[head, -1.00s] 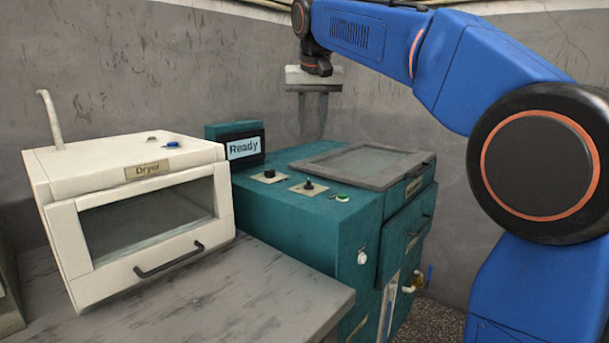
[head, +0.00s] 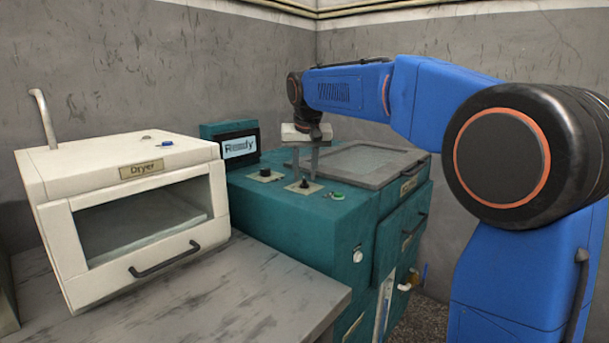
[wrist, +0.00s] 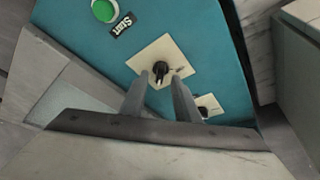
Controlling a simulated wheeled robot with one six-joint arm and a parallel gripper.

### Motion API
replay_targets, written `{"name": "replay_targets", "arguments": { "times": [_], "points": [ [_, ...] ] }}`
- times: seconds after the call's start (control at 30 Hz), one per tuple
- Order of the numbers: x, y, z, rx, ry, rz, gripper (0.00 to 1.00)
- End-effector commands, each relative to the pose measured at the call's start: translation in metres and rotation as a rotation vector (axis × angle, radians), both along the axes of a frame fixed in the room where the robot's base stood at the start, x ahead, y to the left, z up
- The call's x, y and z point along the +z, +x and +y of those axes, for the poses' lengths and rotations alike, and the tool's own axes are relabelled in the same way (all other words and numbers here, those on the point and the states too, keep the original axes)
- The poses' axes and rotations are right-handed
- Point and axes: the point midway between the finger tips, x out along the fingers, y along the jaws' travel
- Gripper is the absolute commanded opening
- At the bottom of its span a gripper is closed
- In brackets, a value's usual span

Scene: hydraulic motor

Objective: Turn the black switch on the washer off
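The teal washer (head: 290,225) stands against the wall. Two black switches on pale plates sit on its top: a nearer one (head: 304,184) beside the green button, and another one (head: 265,172) to the left. My gripper (head: 305,173) is above the nearer switch, fingers pointing down and apart. In the wrist view, that switch (wrist: 159,69) appears between the tips of my open gripper (wrist: 160,76), with nothing held. I cannot tell whether the fingers touch it.
A green Start button (wrist: 104,10) is close by; it also shows in the head view (head: 336,195). A display (head: 240,146) reading "Ready" stands at the washer's back left. A white dryer (head: 140,235) sits on the grey table (head: 230,290) to the left. A grey-framed lid (head: 373,182) is behind.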

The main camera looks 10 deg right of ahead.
Motion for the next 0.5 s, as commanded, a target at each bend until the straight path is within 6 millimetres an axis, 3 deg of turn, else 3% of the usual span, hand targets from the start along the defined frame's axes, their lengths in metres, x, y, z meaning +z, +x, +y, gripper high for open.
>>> {"name": "replay_targets", "arguments": {
  "times": [0.2, 0.47, 0.5],
  "points": [
    [-0.0121, 0.0049, -0.0009, 0.0, 0.0, 0.0, 0.29],
    [-0.0131, 0.0055, -0.0009, 0.0, 0.0, 0.0, 0.29],
    [-0.013, 0.0054, -0.0009, 0.0, 0.0, 0.0, 0.24]
  ]
}}
